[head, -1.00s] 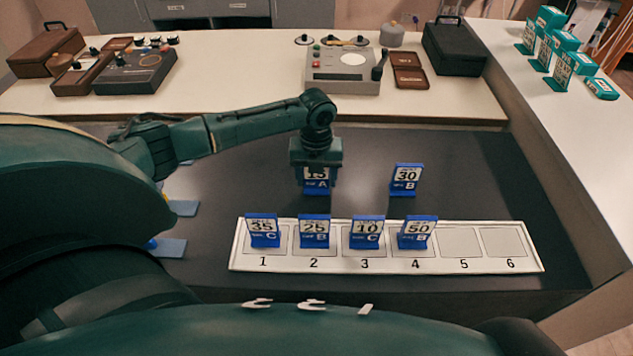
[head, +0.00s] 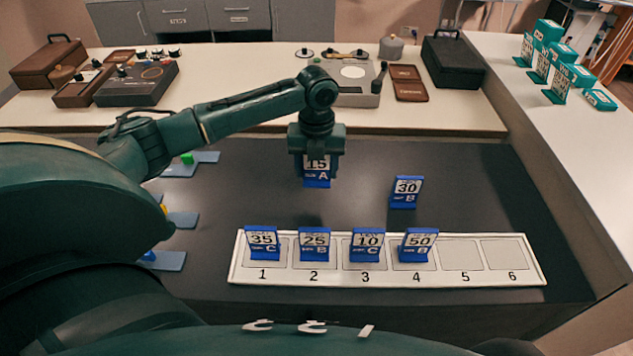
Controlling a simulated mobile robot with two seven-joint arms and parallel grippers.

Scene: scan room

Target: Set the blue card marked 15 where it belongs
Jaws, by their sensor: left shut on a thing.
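The blue card marked 15 (head: 317,178), with a letter A below the number, hangs upright in my left gripper (head: 317,158). The gripper is shut on its upper part, and the card appears raised above the dark table. A white strip (head: 388,278) with slots numbered 1 to 6 lies at the front. Card 35 C (head: 263,242) stands in slot 1, card 25 B (head: 314,243) in slot 2, card 10 C (head: 366,243) in slot 3 and card 50 B (head: 418,244) in slot 4. Slots 5 (head: 463,254) and 6 (head: 503,254) are empty. My right gripper is not in view.
Blue card 30 B (head: 406,191) stands alone on the dark table, behind slot 4. Small blue-grey stands (head: 182,219) are at the left, partly behind my arm. Teal boxes and cards (head: 557,84) are on the right counter. The table right of card 30 is clear.

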